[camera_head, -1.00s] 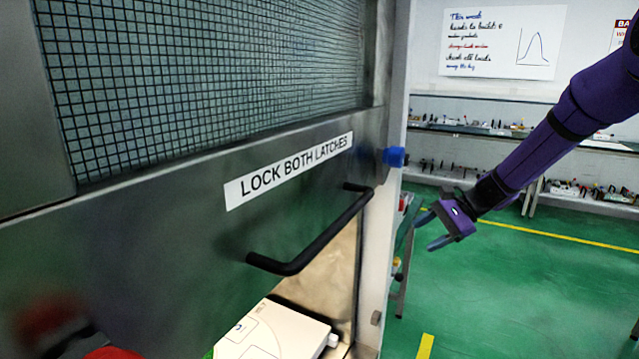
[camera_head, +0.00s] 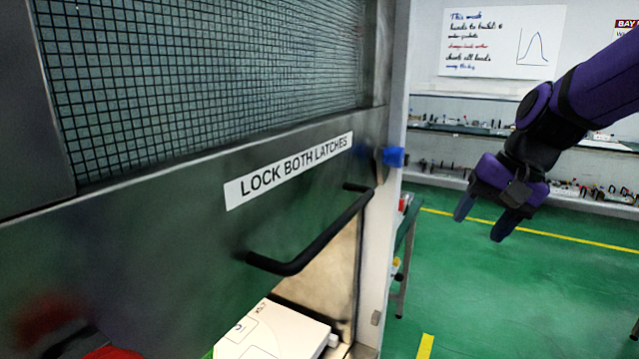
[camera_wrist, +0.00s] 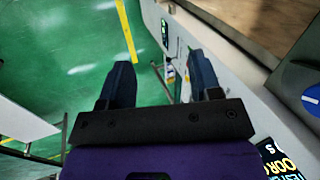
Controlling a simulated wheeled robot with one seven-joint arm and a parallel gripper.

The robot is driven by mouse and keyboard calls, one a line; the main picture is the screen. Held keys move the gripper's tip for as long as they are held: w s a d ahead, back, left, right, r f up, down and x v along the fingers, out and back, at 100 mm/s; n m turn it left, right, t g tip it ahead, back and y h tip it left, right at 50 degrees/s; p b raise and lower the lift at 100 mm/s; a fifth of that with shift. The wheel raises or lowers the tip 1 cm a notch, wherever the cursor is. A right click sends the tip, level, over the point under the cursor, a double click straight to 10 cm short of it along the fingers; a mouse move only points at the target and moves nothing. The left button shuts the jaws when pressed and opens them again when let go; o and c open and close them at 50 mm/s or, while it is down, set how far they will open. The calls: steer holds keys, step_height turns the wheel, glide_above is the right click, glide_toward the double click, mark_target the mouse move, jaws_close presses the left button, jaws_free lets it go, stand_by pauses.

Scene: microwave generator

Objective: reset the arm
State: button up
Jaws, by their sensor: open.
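My purple gripper (camera_head: 482,222) is at the right of the head view, in the air over the green floor. Its two dark fingers are apart with nothing between them, and they point down and to the left. In the wrist view the open fingers (camera_wrist: 165,85) show against the floor and a pale panel edge. My gripper is apart from the metal door (camera_head: 130,240) and its black handle (camera_head: 315,245).
The door has a mesh window (camera_head: 210,80) and a "LOCK BOTH LATCHES" label (camera_head: 290,170). A blue latch piece (camera_head: 393,157) sits at its right edge. A white box (camera_head: 270,335) shows below the door. Shelves (camera_head: 450,140) line the back wall. Green floor (camera_head: 540,300) is clear at right.

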steer(key=s+d+r+n+t+h, duration=0.1)
steer(key=s+d+n+h, duration=0.1)
steer(key=s, duration=0.6)
steer(key=s+d+r+n+t+h, duration=0.1)
steer(key=s+d+r+n+t, duration=0.1)
steer(key=s, duration=0.6)
steer(key=shift+d+r+h, duration=0.2)
steer(key=shift+d+h, duration=0.15)
steer(key=shift+h, duration=0.05)
steer(key=shift+c, duration=0.5)
stand_by(0.8)
